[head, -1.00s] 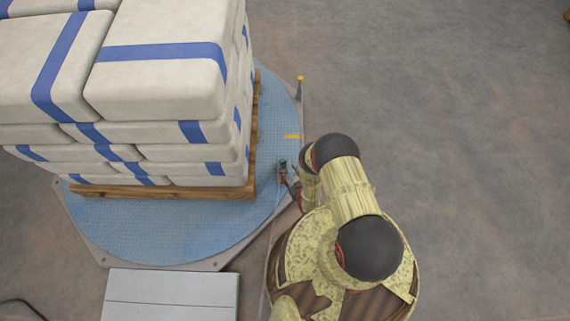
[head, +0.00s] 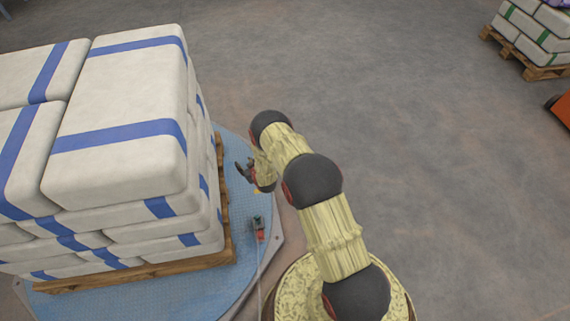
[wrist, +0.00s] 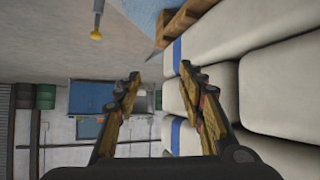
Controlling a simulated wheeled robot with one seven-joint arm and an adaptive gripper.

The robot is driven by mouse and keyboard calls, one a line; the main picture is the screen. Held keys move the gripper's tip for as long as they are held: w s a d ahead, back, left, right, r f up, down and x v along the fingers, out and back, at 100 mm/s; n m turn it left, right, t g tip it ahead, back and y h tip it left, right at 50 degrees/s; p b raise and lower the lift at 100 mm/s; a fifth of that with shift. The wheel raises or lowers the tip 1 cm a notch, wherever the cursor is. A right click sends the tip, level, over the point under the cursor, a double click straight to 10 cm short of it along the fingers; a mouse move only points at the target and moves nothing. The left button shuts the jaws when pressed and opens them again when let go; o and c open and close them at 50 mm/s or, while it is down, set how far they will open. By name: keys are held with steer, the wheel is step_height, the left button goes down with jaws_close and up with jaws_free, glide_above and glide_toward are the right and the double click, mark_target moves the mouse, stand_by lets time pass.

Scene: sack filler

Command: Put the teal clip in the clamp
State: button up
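A small dark, greenish piece with a red part below it (head: 259,228) stands near the right edge of the blue turntable plate in the head view. It is too small to tell whether this is the clamp, the teal clip, or both together. My gripper (head: 244,172) is beyond it, above the plate and beside the sack stack, touching neither as far as I can see. In the wrist view my gripper (wrist: 160,76) has its two fingers wide apart with nothing between them. No teal clip can be made out in the wrist view.
White sacks with blue bands (head: 120,130) are stacked on a wooden pallet (head: 222,250) on the blue plate (head: 240,155), close left of my gripper. A yellow-topped post (wrist: 96,34) shows in the wrist view. Another loaded pallet (head: 545,72) is far right. Floor between is clear.

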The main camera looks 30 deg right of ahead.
steer(key=w+r, duration=0.2)
steer(key=r, duration=0.6)
steer(key=w+r, duration=0.3)
steer(key=r, duration=0.5)
steer(key=s+r+g, duration=0.1)
steer(key=s+r, duration=0.2)
steer(key=r, duration=0.7)
steer(key=s+r+g, duration=0.1)
steer(key=s+r, duration=0.3)
steer(key=r, duration=0.6)
steer(key=s+r+g, duration=0.1)
steer(key=s+r, duration=0.2)
steer(key=r, duration=0.7)
steer(key=s+a+r+m+g, duration=0.1)
steer(key=s+r, duration=0.6)
steer(key=s, duration=0.2)
steer(key=s+a+r, duration=0.2)
steer(key=s+r, duration=0.4)
steer(key=s, duration=0.3)
steer(key=s+a+r+g, duration=0.1)
steer(key=s+r, duration=0.1)
steer(key=s, duration=2.1)
steer(key=shift+a+r+g, duration=0.15)
steer(key=shift+r+g, duration=0.05)
steer(key=shift+g, duration=0.2)
